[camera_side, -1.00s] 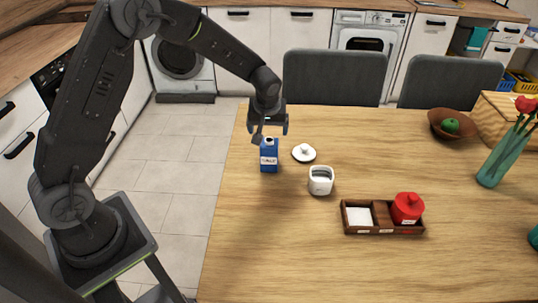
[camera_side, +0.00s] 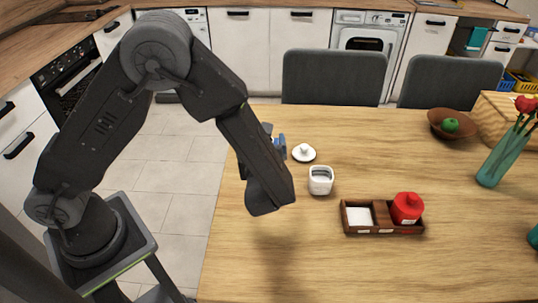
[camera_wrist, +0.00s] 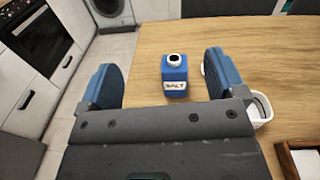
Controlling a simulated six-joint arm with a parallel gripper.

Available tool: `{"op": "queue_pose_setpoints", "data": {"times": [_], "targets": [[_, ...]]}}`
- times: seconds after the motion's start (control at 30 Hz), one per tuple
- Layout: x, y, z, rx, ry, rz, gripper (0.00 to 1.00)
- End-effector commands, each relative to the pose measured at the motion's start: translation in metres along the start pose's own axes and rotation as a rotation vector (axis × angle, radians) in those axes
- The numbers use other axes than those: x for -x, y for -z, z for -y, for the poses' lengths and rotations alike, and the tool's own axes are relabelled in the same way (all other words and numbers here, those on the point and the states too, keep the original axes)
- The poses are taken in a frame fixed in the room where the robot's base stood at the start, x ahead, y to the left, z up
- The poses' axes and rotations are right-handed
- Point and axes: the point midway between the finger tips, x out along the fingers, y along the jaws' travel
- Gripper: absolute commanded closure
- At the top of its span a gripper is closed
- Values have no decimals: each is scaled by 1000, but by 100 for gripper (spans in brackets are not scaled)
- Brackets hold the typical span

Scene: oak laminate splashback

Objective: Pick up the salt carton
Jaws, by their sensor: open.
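The salt carton (camera_wrist: 174,78) is a small blue box with a white SALT label and a white and black top. In the wrist view it stands upright on the table, centred between the two blue fingers of my gripper (camera_wrist: 165,75) and beyond the palm. The fingers are wide apart, with a gap on each side of the carton. In the side view my arm hides the carton, and only a blue fingertip of my gripper (camera_side: 279,146) shows behind the arm.
A white lid (camera_side: 304,153) and an open white jar (camera_side: 321,181) stand just right of my gripper. A brown wooden tray (camera_side: 384,229) with a red lidded pot (camera_side: 407,208) lies further right. The table's left edge is close to my gripper.

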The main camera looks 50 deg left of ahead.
Motion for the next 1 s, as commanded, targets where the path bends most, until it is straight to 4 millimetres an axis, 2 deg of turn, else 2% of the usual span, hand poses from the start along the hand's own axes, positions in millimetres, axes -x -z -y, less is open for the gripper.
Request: {"op": "queue_pose_setpoints", "data": {"times": [0.03,0.3,0.4,0.5,0.67,1.0], "targets": [[12,-3,11,-100,95,56,11],[3,86,1,-88,70,44,11],[1,115,-1,-86,70,43,11],[0,135,-2,-81,69,44,11],[-5,146,-3,-76,66,44,11],[-66,144,1,-74,63,43,11]]}}
